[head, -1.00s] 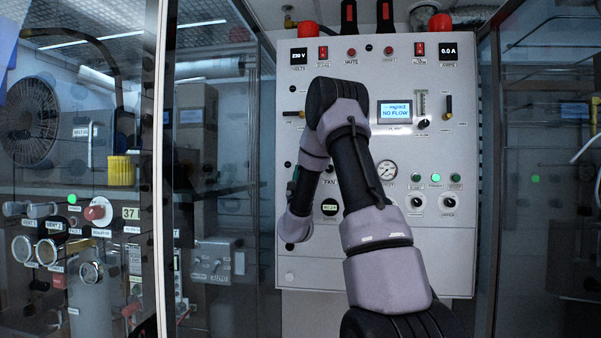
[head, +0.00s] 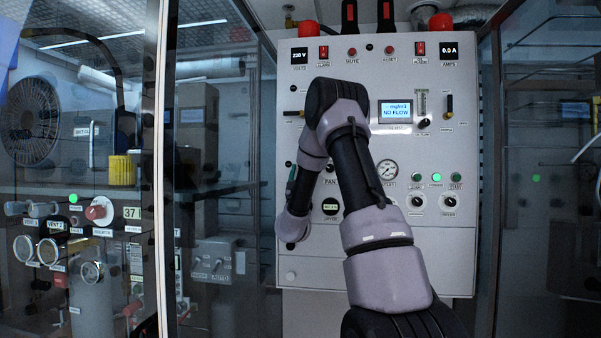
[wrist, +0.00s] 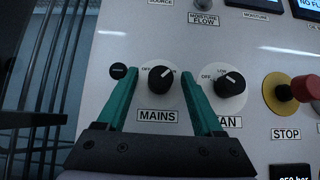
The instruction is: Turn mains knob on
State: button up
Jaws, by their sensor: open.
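The mains knob (wrist: 161,79) is a round black knob on a white dial above the MAINS label (wrist: 157,115). Its white mark points up and right, away from the OFF print on its left. My gripper (wrist: 159,73) is open, with one teal finger on each side of the knob in the wrist view. Whether either finger touches it, I cannot tell. In the head view my arm hides the mains knob and most of the gripper.
The fan knob (wrist: 230,85) sits just right of my right finger. A red stop button (wrist: 305,88) on a yellow disc stands farther right. A black screw-like disc (wrist: 118,72) is by the left finger. Glass doors (head: 215,180) flank the grey panel (head: 450,260).

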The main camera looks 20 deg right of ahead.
jog(key=shift+f, duration=0.1)
jog(key=v, duration=1)
jog(key=shift+s+a+f, duration=0.15)
jog(key=shift+s+a, duration=0.15)
jog(key=shift+s, duration=0.1)
